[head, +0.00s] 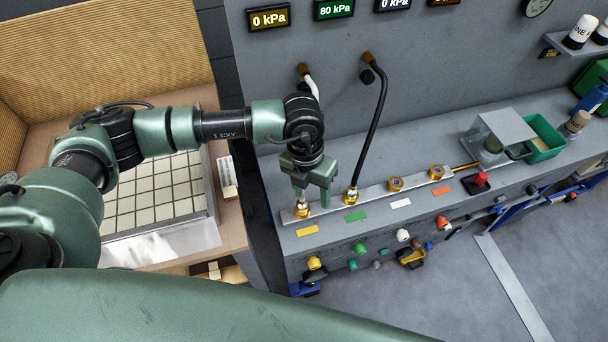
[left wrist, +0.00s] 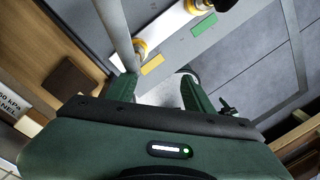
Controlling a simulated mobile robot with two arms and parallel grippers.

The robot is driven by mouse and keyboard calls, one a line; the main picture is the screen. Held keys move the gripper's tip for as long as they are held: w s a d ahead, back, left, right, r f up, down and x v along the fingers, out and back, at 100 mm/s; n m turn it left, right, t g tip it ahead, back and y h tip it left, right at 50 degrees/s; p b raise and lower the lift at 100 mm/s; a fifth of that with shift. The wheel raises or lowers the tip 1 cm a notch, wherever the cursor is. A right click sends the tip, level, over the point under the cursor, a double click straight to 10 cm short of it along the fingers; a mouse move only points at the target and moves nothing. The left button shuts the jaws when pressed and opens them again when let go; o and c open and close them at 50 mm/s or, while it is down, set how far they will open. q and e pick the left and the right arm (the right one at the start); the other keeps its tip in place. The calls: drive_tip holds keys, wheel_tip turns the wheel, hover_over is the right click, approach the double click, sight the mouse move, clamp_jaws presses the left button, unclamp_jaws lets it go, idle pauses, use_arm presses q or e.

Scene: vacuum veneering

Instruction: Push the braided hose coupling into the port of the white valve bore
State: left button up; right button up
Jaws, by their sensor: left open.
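The pale hose (head: 312,84), likely the braided one, hangs from a wall fitting and passes behind my left gripper. Its brass coupling (head: 302,211) stands at the yellow-labelled place on the metal manifold bar; in the left wrist view the coupling (left wrist: 139,48) is beside the yellow label. The white-labelled bore (head: 396,184) is an uncovered brass port with a blue centre, farther right on the bar. My left gripper (head: 312,190) is open just above the yellow-labelled coupling; in the left wrist view the hose and coupling lie near one finger, not clearly between both. My right gripper is not in view.
A black hose (head: 376,115) rises from a coupling (head: 351,195) at the green label, between the pale hose and the white-labelled bore. An orange-labelled port (head: 437,172), red button (head: 480,179) and green bin (head: 543,140) are farther right. Coloured knobs line the bench front.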

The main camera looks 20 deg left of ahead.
sight(301, 200)
use_arm(q)
drive_tip(key=a, duration=0.1)
drive_tip(key=w+a, duration=0.1)
drive_tip(key=a+y, duration=0.1)
drive_tip(key=shift+w, duration=0.25)
drive_tip(key=shift+f, duration=0.4)
wheel_tip(301, 200, down, 6)
drive_tip(key=shift+r+p, duration=0.15)
drive_tip(key=shift+p, duration=0.75)
drive_tip(key=shift+f, duration=0.6)
